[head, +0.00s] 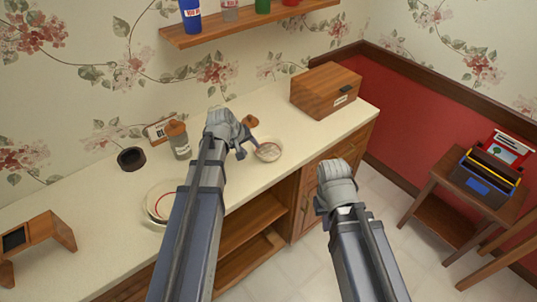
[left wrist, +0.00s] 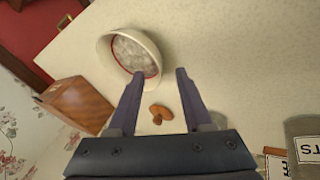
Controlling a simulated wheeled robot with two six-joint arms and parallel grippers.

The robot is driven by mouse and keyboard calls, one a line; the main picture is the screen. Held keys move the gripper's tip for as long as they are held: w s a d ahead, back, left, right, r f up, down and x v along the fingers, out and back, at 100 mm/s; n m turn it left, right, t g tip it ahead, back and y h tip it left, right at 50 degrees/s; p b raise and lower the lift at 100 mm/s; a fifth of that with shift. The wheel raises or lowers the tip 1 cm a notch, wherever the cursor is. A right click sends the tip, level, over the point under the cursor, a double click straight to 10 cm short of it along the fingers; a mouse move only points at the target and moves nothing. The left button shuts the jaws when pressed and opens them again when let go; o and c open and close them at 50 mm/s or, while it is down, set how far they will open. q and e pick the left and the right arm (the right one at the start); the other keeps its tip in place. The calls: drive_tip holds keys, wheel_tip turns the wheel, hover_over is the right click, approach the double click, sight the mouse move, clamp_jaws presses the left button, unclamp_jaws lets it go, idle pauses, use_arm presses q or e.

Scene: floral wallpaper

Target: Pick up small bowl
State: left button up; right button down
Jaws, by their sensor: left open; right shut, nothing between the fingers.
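The small bowl (head: 268,151) is white with a red ring inside and stands upright on the cream counter. It also shows in the left wrist view (left wrist: 108,50), holding something greyish. My left gripper (head: 247,143) is open and empty, just left of the bowl in the head view. In the left wrist view its fingers (left wrist: 157,88) point toward the bowl. One fingertip overlaps the bowl's near rim in the picture; whether it touches, I cannot tell. My right gripper (head: 322,203) is shut and empty, in front of the counter, with its fingertips mostly hidden.
A small wooden object (left wrist: 158,113) lies close to the bowl. A wooden box (head: 325,90) stands behind and right. A lidded jar (head: 179,142), a dark ring (head: 131,158) and a larger bowl (head: 155,194) are to the left. A shelf (head: 250,25) hangs above.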

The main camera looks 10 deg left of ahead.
sight(255, 150)
use_arm(q)
drive_tip(key=shift+b+x, duration=2.25)
drive_tip(key=shift+x, duration=0.35)
drive_tip(key=shift+d+r, duration=0.1)
clamp_jaws()
